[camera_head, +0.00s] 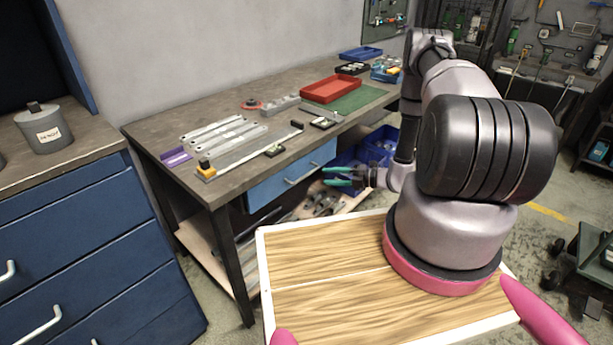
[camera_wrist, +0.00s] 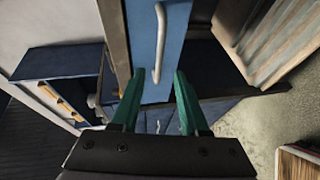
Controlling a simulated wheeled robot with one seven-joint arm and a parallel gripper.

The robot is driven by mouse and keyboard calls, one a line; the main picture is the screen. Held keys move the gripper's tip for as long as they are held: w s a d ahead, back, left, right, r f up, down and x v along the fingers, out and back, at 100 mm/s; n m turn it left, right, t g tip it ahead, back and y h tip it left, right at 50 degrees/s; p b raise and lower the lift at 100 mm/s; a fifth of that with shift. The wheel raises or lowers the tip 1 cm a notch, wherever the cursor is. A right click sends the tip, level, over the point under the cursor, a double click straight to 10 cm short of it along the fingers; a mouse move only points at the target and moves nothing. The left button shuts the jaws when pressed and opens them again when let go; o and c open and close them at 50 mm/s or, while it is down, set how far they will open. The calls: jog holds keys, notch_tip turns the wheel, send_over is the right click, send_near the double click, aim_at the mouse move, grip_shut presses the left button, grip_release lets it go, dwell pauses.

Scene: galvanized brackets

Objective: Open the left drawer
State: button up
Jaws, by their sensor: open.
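A blue drawer (camera_head: 270,188) with a pale bar handle (camera_head: 302,174) sits under the top of the workbench; its front looks flush with the bench. My gripper (camera_head: 338,177), with green fingers, is open and empty, just right of the drawer's right end. In the wrist view the blue drawer front (camera_wrist: 147,62) and its handle (camera_wrist: 159,40) lie ahead. My gripper (camera_wrist: 157,78) shows there with its fingers spread either side of the handle's near end. I cannot tell how far the fingertips are from the handle, and no contact is visible.
The workbench (camera_head: 150,132) carries metal brackets (camera_head: 212,130), a red tray (camera_head: 330,88) and a green mat (camera_head: 358,98). Blue bins (camera_head: 378,146) and loose parts stand on its lower shelf. A blue drawer cabinet (camera_head: 80,240) stands at the left.

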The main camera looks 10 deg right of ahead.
aim_at(307, 175)
jog(key=x, duration=0.9)
grip_shut()
dwell(1.2)
